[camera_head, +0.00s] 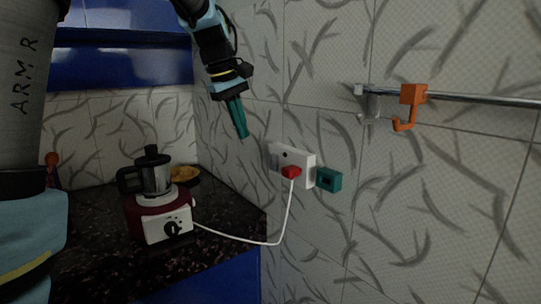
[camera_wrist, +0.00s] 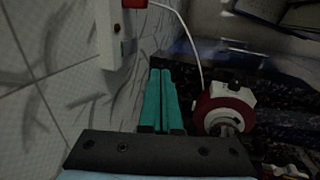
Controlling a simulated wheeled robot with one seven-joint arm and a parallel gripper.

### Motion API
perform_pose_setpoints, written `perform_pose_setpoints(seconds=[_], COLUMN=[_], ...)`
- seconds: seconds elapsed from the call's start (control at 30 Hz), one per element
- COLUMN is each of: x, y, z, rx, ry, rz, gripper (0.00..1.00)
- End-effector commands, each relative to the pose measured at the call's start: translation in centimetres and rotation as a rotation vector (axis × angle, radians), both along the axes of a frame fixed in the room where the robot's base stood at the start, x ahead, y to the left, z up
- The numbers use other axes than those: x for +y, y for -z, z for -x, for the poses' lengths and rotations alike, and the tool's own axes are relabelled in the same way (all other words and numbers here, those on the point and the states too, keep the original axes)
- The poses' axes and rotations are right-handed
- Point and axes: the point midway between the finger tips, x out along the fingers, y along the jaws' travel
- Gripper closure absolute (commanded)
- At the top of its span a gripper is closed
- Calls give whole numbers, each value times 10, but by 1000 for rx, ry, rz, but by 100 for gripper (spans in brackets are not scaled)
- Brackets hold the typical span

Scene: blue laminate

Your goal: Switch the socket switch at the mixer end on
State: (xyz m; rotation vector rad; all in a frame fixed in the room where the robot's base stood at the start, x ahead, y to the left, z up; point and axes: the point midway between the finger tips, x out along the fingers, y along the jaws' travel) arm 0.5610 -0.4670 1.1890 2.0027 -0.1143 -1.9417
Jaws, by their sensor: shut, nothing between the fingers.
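The panel also shows at the top of the wrist view (camera_wrist: 109,35). The mixer (camera_head: 158,195), red and white with a dark jar, stands on the counter, and a white cord joins it to the plug. My gripper (camera_head: 242,134) is shut and empty, above and left of the panel, apart from it.
A teal box (camera_head: 328,180) sits on the wall right of the panel. A metal rail (camera_head: 470,99) with an orange hook (camera_head: 408,105) is higher at right. A yellow bowl (camera_head: 184,174) is behind the mixer on the dark counter (camera_head: 215,247). The white cord (camera_head: 284,220) hangs below the panel.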

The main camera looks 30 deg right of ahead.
Motion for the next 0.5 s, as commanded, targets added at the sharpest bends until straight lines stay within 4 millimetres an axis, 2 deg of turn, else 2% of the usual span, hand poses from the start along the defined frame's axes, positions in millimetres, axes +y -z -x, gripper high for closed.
perform_pose_setpoints(seconds=[0.37, 0.5], x=[-2, -4], y=[-1, 5], z=[1, 0], rx=[2, 3], ry=[0, 0], rz=[1, 1], gripper=[100, 100])
